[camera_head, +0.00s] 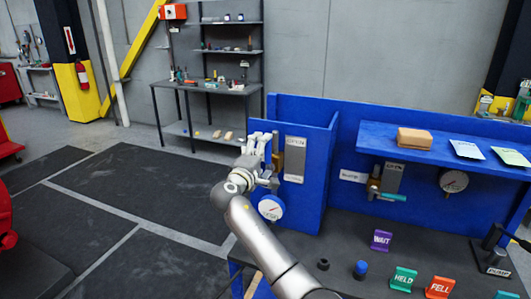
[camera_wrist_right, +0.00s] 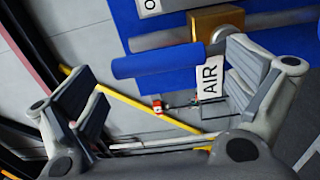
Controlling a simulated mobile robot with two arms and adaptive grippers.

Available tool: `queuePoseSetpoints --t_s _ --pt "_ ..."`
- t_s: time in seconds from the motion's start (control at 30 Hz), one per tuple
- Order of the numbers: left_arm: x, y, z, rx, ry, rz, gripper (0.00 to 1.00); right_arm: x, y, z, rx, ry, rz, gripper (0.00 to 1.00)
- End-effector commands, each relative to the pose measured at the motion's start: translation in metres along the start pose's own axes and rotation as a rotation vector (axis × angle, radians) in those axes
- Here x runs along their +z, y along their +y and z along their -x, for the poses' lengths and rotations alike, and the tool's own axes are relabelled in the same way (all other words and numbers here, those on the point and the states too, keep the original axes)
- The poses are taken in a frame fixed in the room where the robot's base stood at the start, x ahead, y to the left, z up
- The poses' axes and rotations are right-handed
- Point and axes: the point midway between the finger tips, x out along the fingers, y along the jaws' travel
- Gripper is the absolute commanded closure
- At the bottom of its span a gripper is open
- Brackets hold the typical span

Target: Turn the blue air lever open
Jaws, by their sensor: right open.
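In the right wrist view, the blue air lever (camera_wrist_right: 155,63) is a short blue bar lying roughly level, beside a brass valve body (camera_wrist_right: 214,24). A white AIR tag (camera_wrist_right: 210,78) hangs below the brass body, by the right finger. My right gripper (camera_wrist_right: 165,78) is open and empty, with its fingers spread to either side of the lever's lower side; contact cannot be told. In the head view, my right gripper (camera_head: 260,145) is at the left blue panel (camera_head: 310,190), in front of an OPEN plate (camera_head: 295,160), and hides the lever. My left gripper is not in view.
A pressure gauge (camera_head: 271,208) sits just below my right gripper. Another valve with a teal lever (camera_head: 392,197) is on the back panel, under a blue shelf (camera_head: 445,147). HELD (camera_head: 403,279) and WAIT (camera_head: 381,240) signs stand on the dark bench. Floor left of the panel is open.

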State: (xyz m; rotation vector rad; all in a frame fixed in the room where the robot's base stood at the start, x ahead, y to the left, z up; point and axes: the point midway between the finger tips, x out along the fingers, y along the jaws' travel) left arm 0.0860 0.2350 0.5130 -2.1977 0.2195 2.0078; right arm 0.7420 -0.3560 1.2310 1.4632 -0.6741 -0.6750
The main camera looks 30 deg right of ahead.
Motion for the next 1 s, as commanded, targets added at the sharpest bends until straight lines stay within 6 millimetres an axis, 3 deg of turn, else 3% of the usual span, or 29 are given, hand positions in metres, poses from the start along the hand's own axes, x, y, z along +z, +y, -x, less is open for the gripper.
queuePoseSetpoints --t_s 0.3,0.5,1.0 --pt "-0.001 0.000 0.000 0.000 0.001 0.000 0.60 -0.001 -0.001 0.064 -0.002 0.003 -0.002 0.01" --pt "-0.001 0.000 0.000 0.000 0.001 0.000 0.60 0.000 -0.001 0.090 -0.001 0.001 0.000 0.01" --pt "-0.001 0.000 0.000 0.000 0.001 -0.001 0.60 0.000 0.000 0.098 -0.001 0.000 0.001 0.01"
